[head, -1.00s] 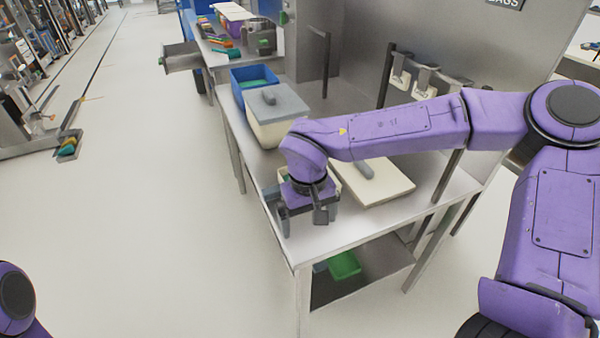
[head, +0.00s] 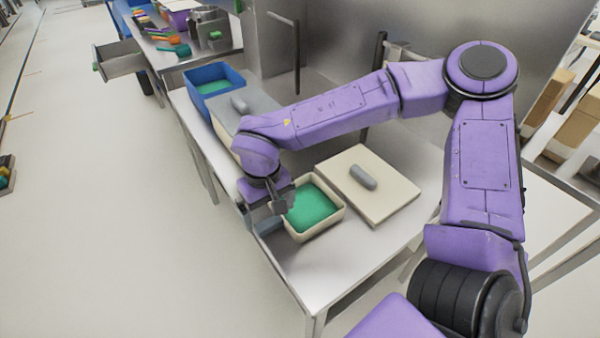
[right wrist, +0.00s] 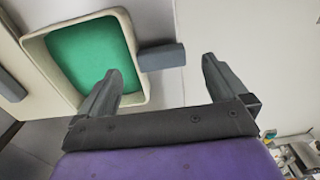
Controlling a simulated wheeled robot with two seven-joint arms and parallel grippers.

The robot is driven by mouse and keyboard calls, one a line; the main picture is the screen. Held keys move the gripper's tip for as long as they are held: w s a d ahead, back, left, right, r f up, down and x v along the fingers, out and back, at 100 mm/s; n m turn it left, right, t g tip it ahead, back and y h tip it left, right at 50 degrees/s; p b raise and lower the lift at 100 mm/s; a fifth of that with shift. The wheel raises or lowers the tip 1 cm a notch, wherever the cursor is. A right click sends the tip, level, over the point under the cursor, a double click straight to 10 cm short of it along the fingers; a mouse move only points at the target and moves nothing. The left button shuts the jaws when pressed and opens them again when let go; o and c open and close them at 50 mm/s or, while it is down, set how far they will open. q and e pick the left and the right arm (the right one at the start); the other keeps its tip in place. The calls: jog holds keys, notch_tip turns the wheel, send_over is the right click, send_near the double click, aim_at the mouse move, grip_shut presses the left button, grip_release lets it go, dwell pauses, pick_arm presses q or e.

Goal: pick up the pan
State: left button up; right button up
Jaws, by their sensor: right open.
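The pan (head: 332,224) is a cream rectangular bin with green contents, standing on the metal table. Its short grey handle (head: 266,226) sticks out toward the table's left edge. My right gripper (head: 281,206) is at the pan's handle side, partly hiding the near wall and the handle. In the right wrist view the pan (right wrist: 143,88) is at upper left, and its handle (right wrist: 163,57) points into the gap between the two spread fingers (right wrist: 160,70). The fingers are open and do not visibly touch the handle. My left gripper is out of view.
A cream lid or board with a grey grip (head: 385,200) lies right of the pan. Behind are a grey-lidded bin (head: 229,115) and a blue bin (head: 222,78) with green contents. The table's front corner (head: 320,275) is clear. A metal wall closes the back.

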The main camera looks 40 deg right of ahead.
aim_at(269, 221)
jog(key=f, duration=0.3)
jog(key=w+f, duration=0.1)
jog(key=f, duration=0.1)
jog(key=shift+d+f, duration=0.1)
jog(key=shift+f, duration=0.25)
jog(key=shift+s+f, duration=0.15)
jog(key=shift+f, duration=0.1)
jog(key=c, duration=0.9)
jog(key=shift+r, duration=0.1)
